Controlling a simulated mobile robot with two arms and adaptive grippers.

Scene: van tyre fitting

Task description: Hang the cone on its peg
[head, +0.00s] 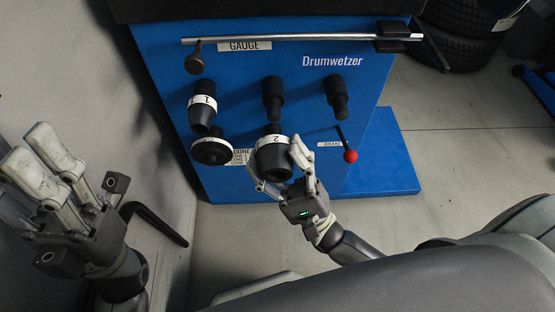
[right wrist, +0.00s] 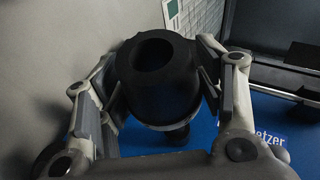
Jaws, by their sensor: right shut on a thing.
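A black cone with a white band marked 2 (head: 273,160) is between the fingers of my right gripper (head: 283,172), which is shut on it. The cone is in front of the blue panel, just below the middle black peg (head: 271,92) in the head view. In the right wrist view the cone (right wrist: 160,85) shows its open bore, with a finger on each side. A dark peg-like piece (right wrist: 178,136) shows behind it; whether the cone touches it I cannot tell. Another bare peg (head: 338,97) is to the right. My left gripper (head: 30,147) is open and empty.
The blue Drumwetzer panel (head: 345,45) also carries a cone marked 1 (head: 202,108), a black flanged disc (head: 212,150), a red-knobbed lever (head: 351,156) and a metal gauge bar (head: 290,38). Tyres (head: 455,35) stand at the upper right.

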